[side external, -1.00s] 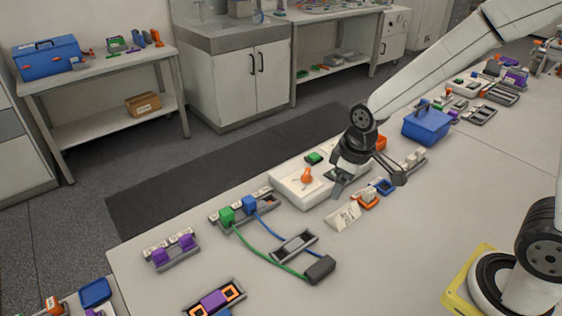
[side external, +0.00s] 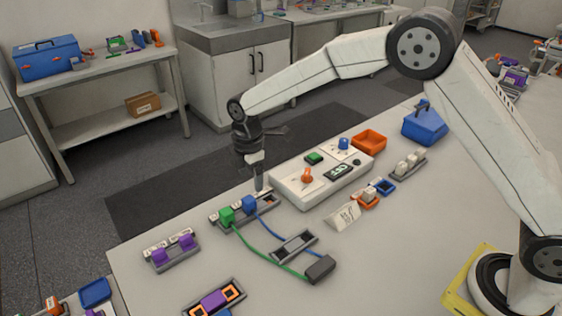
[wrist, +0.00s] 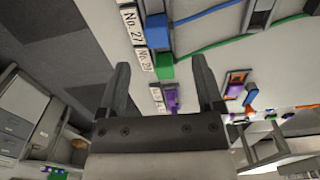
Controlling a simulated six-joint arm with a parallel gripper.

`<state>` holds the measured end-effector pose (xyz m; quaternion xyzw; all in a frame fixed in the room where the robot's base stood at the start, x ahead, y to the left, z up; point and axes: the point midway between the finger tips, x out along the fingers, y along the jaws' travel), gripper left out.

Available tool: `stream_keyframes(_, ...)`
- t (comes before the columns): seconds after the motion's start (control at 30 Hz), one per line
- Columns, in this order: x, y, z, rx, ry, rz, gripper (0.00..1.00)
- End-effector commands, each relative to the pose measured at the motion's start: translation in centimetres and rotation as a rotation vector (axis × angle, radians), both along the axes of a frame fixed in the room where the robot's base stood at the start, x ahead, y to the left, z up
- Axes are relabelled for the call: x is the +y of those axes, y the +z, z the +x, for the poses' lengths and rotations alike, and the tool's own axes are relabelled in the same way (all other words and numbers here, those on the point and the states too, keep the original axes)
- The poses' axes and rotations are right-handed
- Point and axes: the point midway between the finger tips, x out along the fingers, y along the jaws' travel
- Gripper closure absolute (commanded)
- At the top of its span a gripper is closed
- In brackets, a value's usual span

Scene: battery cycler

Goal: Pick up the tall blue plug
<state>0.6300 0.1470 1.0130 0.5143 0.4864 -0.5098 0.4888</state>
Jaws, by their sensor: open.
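The tall blue plug (side external: 249,204) stands upright in a grey labelled rack (side external: 272,202), with a blue cable running from it. A green plug (side external: 227,215) stands beside it on the left. My gripper (side external: 259,187) points down just above the rack, slightly right of and behind the blue plug. Nothing is between the fingers that I can see.
A white cycler box (side external: 318,186) with orange and blue knobs stands to the right. Blue and green cables run to a dark grey block (side external: 320,268) in front. A rack with purple plugs (side external: 172,254) is at left.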

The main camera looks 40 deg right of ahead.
Motion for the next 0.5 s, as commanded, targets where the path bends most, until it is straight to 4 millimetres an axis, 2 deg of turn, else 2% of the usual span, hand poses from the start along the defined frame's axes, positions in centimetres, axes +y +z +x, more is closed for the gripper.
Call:
stream_keyframes(0.33, 0.7, -0.4, 0.4, 0.008, 0.052, -0.002, 0.15)
stream_keyframes(0.5, 0.6, -1.7, 0.4, 0.009, 0.050, -0.003, 0.15)
